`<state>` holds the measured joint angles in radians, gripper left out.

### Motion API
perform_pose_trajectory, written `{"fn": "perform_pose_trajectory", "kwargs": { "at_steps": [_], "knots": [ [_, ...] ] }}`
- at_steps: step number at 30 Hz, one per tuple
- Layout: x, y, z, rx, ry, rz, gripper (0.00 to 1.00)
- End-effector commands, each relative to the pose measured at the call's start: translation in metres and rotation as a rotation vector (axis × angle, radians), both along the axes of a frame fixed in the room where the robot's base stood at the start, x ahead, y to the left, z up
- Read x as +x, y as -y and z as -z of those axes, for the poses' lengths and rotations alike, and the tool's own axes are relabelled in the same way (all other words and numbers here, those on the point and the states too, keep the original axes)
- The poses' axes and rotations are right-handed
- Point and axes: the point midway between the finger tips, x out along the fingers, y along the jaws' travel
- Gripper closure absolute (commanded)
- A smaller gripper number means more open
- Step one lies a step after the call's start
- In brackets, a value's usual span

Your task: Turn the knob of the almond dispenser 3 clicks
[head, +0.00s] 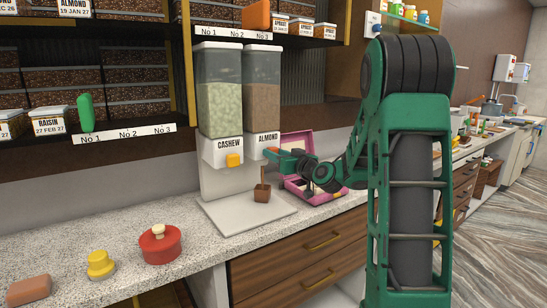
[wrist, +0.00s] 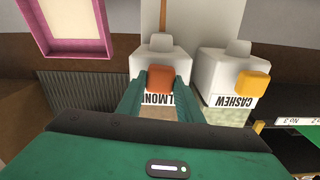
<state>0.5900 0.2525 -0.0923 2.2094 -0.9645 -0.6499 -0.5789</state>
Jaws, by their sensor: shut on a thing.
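The almond dispenser (head: 262,95) is a clear bin of brown pieces above a white base labelled ALMOND. In the wrist view its white body (wrist: 160,52) appears upside down, with an orange-brown knob (wrist: 160,78) on its front. My gripper (wrist: 161,88) is shut on this knob, one green finger on each side. A small brown cup (head: 261,193) stands on the white stand (head: 246,212) below the spout.
The cashew dispenser (head: 220,95) with a yellow knob (head: 234,160) stands close on the left. A pink box (head: 318,196) sits just right of the stand. Shelves (head: 80,130) overhang at left. A red pot (head: 160,245) and a yellow lidded item (head: 100,265) stand on the counter.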

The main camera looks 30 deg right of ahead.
Motion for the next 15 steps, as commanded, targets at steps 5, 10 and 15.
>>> {"fn": "perform_pose_trajectory", "kwargs": {
  "at_steps": [5, 10, 15],
  "knots": [
    [-0.0001, 0.0000, 0.0004, 0.129, -0.005, -0.001, 0.90],
    [-0.0001, 0.0006, 0.0006, 0.287, -0.011, -0.001, 0.90],
    [-0.0001, 0.0012, 0.0009, 0.450, -0.016, -0.001, 0.90]
  ]
}}
